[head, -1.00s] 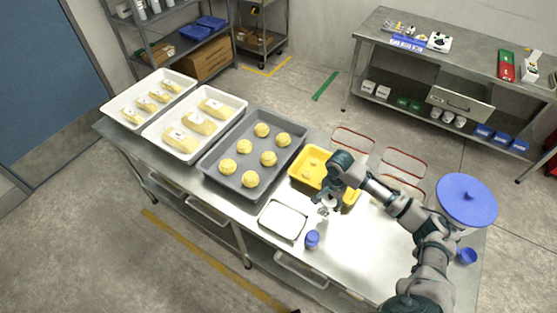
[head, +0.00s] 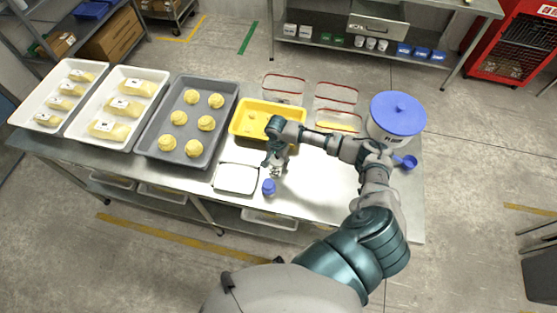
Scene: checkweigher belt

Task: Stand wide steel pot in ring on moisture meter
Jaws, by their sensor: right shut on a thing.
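My right gripper (head: 275,167) points down over the steel table, between the yellow tray and a small blue-topped jar (head: 268,188). It is shut on a small pale, steel-looking thing (head: 276,173), which seems to be the wide steel pot. The fingers hide much of it, and it is too small to tell whether it touches the table. I cannot make out a moisture meter or its ring in the head view now. My left gripper is not in view.
A shallow pale tray (head: 236,178) lies left of the gripper. Behind it are the yellow tray (head: 240,133) and a grey tray (head: 158,154) of dough balls. A large blue-lidded tub (head: 398,115) and blue cup (head: 408,161) stand right. The table (head: 320,185) is bare below my forearm.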

